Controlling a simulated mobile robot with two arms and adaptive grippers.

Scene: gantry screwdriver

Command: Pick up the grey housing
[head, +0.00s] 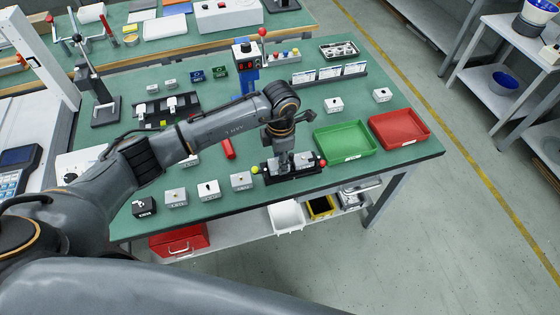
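Several small grey housings sit on the green worktable. Three stand in a front row: a left one (176,198), a middle one (208,189) and a right one (241,180). Two more stand at the right, one near the middle (334,105) and one farther right (382,95). I cannot tell which is the task's housing. My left gripper (284,163) points down over a black fixture (295,176) with yellow and red knobs. Its fingertips are small and partly merged with the fixture, so its opening and any contents are unclear. My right gripper is not in view.
A green tray (344,141) and a red tray (399,129) lie right of the fixture. A black box (144,207) stands at the front-left corner, and a red cylinder (228,149) lies behind the row.

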